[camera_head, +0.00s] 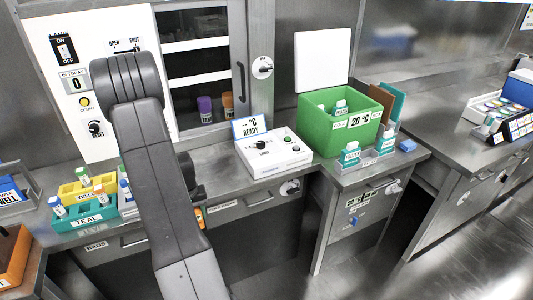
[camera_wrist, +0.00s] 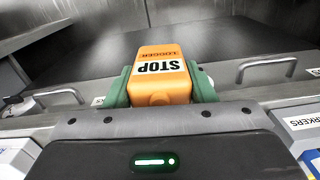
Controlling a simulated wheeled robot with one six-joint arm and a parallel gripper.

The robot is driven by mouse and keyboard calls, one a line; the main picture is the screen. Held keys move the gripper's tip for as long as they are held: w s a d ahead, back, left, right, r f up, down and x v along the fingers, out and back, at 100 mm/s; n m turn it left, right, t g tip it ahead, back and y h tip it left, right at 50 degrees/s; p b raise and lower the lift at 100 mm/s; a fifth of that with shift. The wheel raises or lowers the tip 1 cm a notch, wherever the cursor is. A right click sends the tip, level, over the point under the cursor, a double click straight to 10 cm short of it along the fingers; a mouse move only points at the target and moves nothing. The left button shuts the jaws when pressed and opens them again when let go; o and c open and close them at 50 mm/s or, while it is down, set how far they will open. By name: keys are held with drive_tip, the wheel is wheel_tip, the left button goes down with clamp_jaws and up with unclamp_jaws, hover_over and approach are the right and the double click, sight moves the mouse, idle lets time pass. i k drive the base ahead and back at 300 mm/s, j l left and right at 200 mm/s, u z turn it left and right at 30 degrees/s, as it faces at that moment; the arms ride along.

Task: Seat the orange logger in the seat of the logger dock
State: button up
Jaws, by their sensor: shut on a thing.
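The orange logger (camera_wrist: 161,62) has a white STOP label and sits between the green fingers of my gripper (camera_wrist: 160,85), which is shut on it. In the head view my arm hides most of my gripper, and a small orange part of the logger (camera_head: 198,218) shows beside the arm, in front of the counter edge. A white box with a knob and a raised "-- °C READY" sign (camera_head: 268,158) stands on the counter to the right of my arm. I cannot tell for sure that it is the logger dock, and no seat shows clearly.
A green box marked 20 °C (camera_head: 325,132) with an open white lid stands right of the white box. Teal-labelled bottles stand in front of it. A teal rack (camera_head: 88,221) and yellow rack (camera_head: 75,191) hold vials left of my arm. Drawer handles (camera_wrist: 267,63) jut below the counter.

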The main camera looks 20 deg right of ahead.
sight(281, 138)
drive_tip(key=z, duration=0.4)
drive_tip(key=i+z, duration=0.15)
drive_tip(key=z, duration=0.25)
drive_tip(key=j+z, duration=0.1)
drive_tip(key=z, duration=0.3)
